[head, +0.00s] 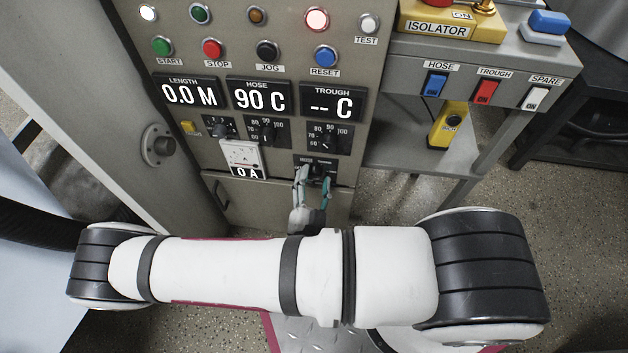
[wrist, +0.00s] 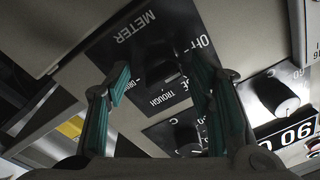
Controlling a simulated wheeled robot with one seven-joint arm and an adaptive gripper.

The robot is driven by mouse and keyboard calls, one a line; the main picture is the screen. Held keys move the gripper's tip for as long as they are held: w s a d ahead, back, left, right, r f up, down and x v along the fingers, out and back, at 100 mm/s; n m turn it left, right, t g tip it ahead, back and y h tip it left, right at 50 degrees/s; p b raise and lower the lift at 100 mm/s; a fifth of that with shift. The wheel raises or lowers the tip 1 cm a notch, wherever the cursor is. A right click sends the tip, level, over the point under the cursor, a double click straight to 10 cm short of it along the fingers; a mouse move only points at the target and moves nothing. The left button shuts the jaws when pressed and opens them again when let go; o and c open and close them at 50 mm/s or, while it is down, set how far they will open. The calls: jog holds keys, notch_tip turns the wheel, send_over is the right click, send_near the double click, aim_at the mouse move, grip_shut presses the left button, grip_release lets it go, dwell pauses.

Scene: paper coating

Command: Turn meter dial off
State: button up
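The meter dial (wrist: 165,68) is a black knob on a dark plate marked METER (wrist: 139,28), with OFF and TROUGH among its labels. In the head view its plate (head: 316,161) sits low on the grey panel, under the trough dial, partly covered by the fingers. My gripper (head: 314,180) is at this plate with its teal-padded fingers pointing at the panel. In the wrist view my gripper (wrist: 164,75) is open, one finger on each side of the knob. I see no clear contact. The exact pointer direction is too dark to tell.
The trough dial (head: 329,139) and hose dial (head: 266,131) are close above. A white meter (head: 242,156) reading 0 A hangs to the left. The hose display (head: 259,95) reads 90 C. A switch box (head: 460,82) and yellow pendant (head: 447,125) are right. Open floor lies below right.

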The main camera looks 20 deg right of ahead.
aim_at(315, 144)
jog(key=shift+r, duration=0.1)
notch_tip(315, 144, up, 10)
jog(key=shift+f, duration=0.1)
dwell(0.4)
jog(key=shift+a, duration=0.1)
dwell(0.4)
